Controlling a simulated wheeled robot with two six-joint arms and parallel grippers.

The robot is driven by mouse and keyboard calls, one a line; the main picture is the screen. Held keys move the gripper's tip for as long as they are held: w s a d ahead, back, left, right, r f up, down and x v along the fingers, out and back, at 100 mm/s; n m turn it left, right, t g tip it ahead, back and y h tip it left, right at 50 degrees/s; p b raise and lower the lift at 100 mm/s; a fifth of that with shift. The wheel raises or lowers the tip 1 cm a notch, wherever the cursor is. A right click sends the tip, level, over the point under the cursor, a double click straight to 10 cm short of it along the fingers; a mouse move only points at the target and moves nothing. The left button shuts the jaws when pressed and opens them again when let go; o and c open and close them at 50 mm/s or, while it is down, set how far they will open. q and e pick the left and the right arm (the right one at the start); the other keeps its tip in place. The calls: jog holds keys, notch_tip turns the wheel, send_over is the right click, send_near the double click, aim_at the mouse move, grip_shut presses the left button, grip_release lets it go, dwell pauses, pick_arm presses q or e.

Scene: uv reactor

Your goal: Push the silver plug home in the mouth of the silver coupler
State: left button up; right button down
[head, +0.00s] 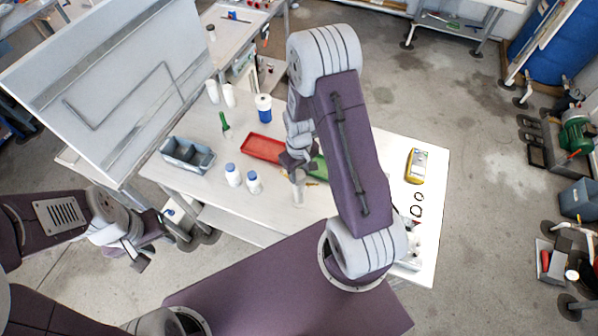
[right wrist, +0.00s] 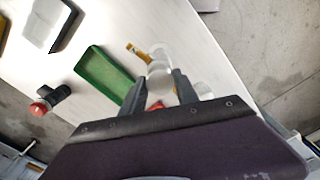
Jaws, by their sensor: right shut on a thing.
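My right gripper (right wrist: 161,92) is shut on a pale, silvery-white round piece (right wrist: 159,76), which I take to be the silver plug. Another pale round part shows just beyond it in the right wrist view; I cannot tell whether this is the silver coupler or how the two fit. In the head view my right gripper (head: 296,164) points down over the table, with a pale upright cylinder (head: 298,190) under it. The forearm hides part of this area. My left gripper (head: 158,243) is empty, its fingers apart, off the table's near left edge.
On the white table (head: 225,205) are a red tray (head: 262,148), a green tray (right wrist: 103,74) beside my right gripper, a grey bin (head: 187,155), blue-capped bottles (head: 254,184) and a yellow meter (head: 416,166). Small black rings lie at the right.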

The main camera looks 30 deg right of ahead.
aim_at(299, 174)
jog(key=shift+f+b, duration=0.35)
jog(key=shift+f, duration=0.15)
jog(key=c, duration=0.8)
grip_release()
jog(key=shift+c, duration=0.2)
jog(key=shift+r, duration=0.1)
jog(key=shift+w+r, duration=0.1)
jog(key=shift+r, duration=0.3)
notch_tip(299, 174, up, 8)
jog(key=shift+r+b, duration=0.1)
jog(key=shift+b, duration=0.75)
